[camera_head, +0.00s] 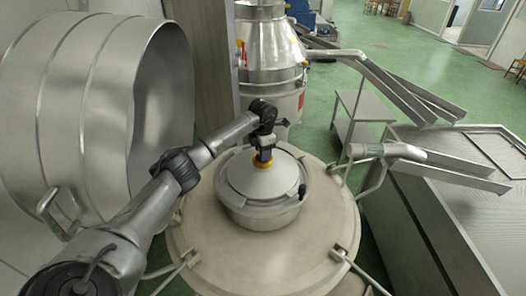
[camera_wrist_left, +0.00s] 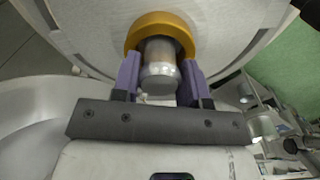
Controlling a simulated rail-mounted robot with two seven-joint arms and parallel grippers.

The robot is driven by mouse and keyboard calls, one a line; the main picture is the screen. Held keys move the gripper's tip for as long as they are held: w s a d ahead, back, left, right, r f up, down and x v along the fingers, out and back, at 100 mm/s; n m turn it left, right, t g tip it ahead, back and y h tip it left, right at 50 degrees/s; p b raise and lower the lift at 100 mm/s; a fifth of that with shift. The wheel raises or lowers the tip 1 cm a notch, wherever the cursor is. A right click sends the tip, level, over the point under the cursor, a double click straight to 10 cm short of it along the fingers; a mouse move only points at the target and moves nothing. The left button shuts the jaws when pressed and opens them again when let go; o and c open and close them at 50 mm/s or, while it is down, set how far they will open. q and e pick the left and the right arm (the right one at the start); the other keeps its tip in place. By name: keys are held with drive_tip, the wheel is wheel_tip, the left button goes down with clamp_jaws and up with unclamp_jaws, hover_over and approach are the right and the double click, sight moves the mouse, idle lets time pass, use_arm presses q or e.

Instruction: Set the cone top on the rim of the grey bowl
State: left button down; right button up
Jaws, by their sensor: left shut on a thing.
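The cone top (camera_head: 262,182) is a pale grey cone with a yellow collar and a small metal knob (camera_wrist_left: 160,68) at its peak. It is over the grey bowl (camera_head: 262,217), roughly centred and about level; I cannot tell whether it touches the rim. The bowl stands on a round beige lid and its inside is hidden by the cone. My left gripper (camera_head: 264,146) is above the cone, its purple fingers shut on the knob in the left wrist view (camera_wrist_left: 160,80). My right gripper is not in view.
The round beige lid (camera_head: 204,246) has metal clamps around its edge. A big open steel drum (camera_head: 70,100) stands at left, close to my left arm. A steel vessel (camera_head: 270,50) is behind. A pipe (camera_head: 390,151) and metal chutes are at right. Green floor shows beyond.

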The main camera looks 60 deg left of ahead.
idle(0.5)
use_arm(q)
drive_tip(key=shift+f+b, duration=0.3)
drive_tip(key=shift+f, duration=0.05)
drive_tip(key=c, duration=0.9)
unclamp_jaws()
drive_tip(key=shift+c, duration=0.2)
drive_tip(key=o, duration=0.4)
drive_tip(key=shift+f, duration=0.2)
drive_tip(key=shift+r+b, duration=0.3)
drive_tip(key=shift+r, duration=0.2)
drive_tip(key=shift+r+b, duration=1.55)
drive_tip(key=shift+r, duration=5)
